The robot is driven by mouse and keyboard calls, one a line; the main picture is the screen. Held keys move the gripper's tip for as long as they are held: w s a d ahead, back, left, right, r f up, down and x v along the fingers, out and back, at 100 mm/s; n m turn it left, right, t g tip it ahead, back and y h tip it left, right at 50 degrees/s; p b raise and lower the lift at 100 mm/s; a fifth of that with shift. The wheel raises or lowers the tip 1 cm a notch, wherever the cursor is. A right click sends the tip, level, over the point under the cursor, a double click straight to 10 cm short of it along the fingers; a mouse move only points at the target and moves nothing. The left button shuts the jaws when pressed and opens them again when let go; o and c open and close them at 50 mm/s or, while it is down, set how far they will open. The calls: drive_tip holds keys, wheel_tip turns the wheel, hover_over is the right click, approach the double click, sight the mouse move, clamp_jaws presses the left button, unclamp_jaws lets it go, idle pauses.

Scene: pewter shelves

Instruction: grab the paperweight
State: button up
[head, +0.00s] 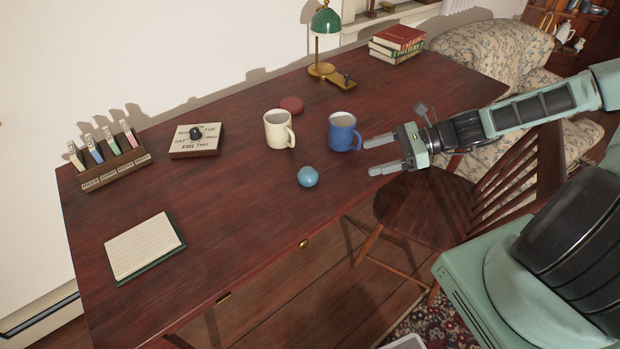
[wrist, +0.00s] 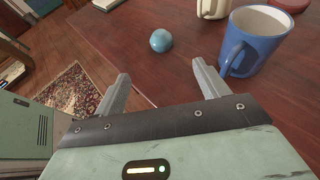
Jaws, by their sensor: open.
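A smooth light-blue ball (head: 308,176), the likely paperweight, rests on the dark red-brown desk (head: 240,210) near its front edge. It also shows in the wrist view (wrist: 161,41), ahead of the fingers and roughly midway between them. My gripper (head: 368,157) is open and empty, right of the ball at the desk's front edge. Its two grey fingers (wrist: 161,76) point toward the ball with a clear gap left. Nothing hides the ball.
A blue mug (head: 343,132) stands close to my fingers, with a cream mug (head: 278,130) and red disc (head: 291,105) behind. A wooden chair (head: 430,205) stands below my gripper.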

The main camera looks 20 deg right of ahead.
approach(314, 174)
drive_tip(key=x, duration=0.2)
drive_tip(key=p+x, duration=0.1)
drive_tip(key=x, duration=0.1)
drive_tip(key=shift+w+f, duration=0.35)
drive_tip(key=shift+w, duration=0.05)
drive_tip(key=shift+p+x, duration=0.5)
drive_tip(key=shift+x, duration=2.3)
drive_tip(key=shift+w+d+f, duration=0.1)
drive_tip(key=shift+f, duration=0.05)
drive_tip(key=c, duration=1.2)
